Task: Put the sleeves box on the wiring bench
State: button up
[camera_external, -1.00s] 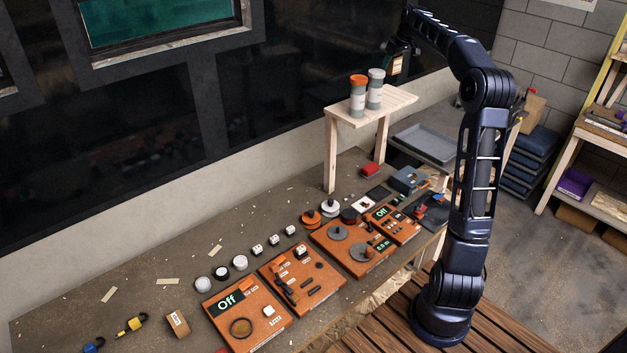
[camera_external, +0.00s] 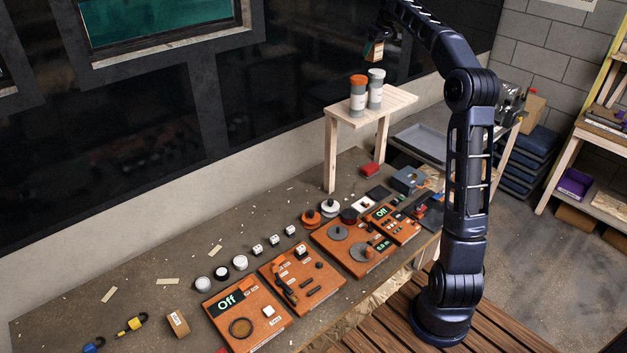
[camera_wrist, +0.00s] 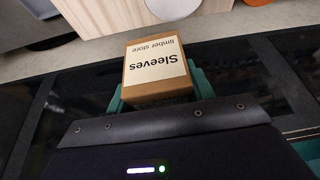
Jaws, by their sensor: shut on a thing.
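The sleeves box (camera_wrist: 156,70) is a small brown cardboard box with a white label reading "Sleeves, timber store". It is held in my gripper (camera_external: 377,36), which is shut on it; the teal fingers show on both sides of it in the wrist view. In the external view the box (camera_external: 375,51) hangs high in the air, above and behind the small wooden shelf stand (camera_external: 395,98). The bench (camera_external: 150,254) with orange panels runs along the wall below. I cannot tell from any label which surface is the wiring bench.
Two jars, one orange-lidded (camera_external: 357,96) and one white-lidded (camera_external: 375,90), stand on the wooden stand. A grey tray (camera_external: 421,143) lies behind it. A similar small brown box (camera_external: 177,323) sits at the bench's front left. The bench's left part has bare room.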

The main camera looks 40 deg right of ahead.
jog(key=w+a+f+n, duration=0.1)
jog(key=w+a+f, duration=0.25)
jog(key=a, duration=0.45)
jog(key=w+a+f, duration=0.2)
jog(key=w+a, duration=0.3)
jog(key=a, duration=0.4)
jog(key=n+g+y, duration=0.4)
jog(key=n, duration=1.2)
send_over(210, 261)
jog(key=d, duration=0.2)
notch_tip(210, 261, down, 36)
notch_tip(210, 261, down, 19)
jog(key=shift+a+f, duration=0.1)
jog(key=shift+f, duration=0.15)
